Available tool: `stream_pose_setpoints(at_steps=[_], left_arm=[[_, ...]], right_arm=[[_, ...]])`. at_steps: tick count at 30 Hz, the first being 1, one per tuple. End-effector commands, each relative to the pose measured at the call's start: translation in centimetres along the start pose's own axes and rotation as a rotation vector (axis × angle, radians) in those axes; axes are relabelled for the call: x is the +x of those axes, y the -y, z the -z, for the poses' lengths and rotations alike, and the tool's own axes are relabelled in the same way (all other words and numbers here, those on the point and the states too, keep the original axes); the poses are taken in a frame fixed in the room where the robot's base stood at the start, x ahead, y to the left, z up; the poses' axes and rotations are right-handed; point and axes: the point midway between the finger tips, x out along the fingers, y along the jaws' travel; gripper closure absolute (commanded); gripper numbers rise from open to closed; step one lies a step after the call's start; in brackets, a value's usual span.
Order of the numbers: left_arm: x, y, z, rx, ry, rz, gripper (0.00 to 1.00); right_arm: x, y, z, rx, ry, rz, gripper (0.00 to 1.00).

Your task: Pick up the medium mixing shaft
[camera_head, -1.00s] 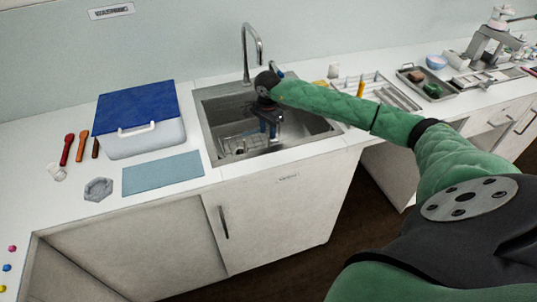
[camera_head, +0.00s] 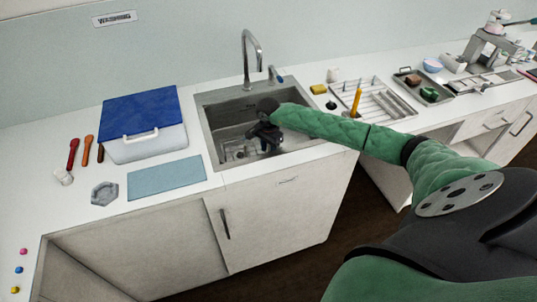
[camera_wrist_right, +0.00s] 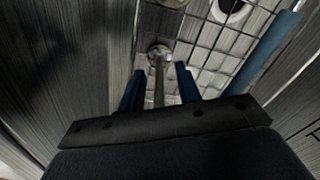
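My right gripper (camera_head: 262,146) reaches down into the sink (camera_head: 205,125). In the right wrist view its two blue fingers (camera_wrist_right: 160,88) stand apart, open. A thin metal shaft with a round end (camera_wrist_right: 159,72) lies between the fingers, with a visible gap on each side. I take it for a mixing shaft; its size is hard to judge. In the head view my gripper and arm hide it. My left gripper is not in view.
A wire rack (camera_wrist_right: 212,58) lies in the sink by the shaft, and a blue bar (camera_wrist_right: 268,52) is to the right. The faucet (camera_head: 246,58) rises behind the sink. A cool box (camera_head: 145,125) stands left; a ribbed drying tray (camera_head: 385,105) lies right.

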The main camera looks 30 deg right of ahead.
Motion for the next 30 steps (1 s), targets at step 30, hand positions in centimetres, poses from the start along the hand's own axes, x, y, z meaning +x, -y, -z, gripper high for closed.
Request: stream_pose_setpoints(at_steps=[30], left_arm=[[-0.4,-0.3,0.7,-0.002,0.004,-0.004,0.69]], right_arm=[[-0.9,0.1,0.1,0.001,-0.001,0.001,1.0]])
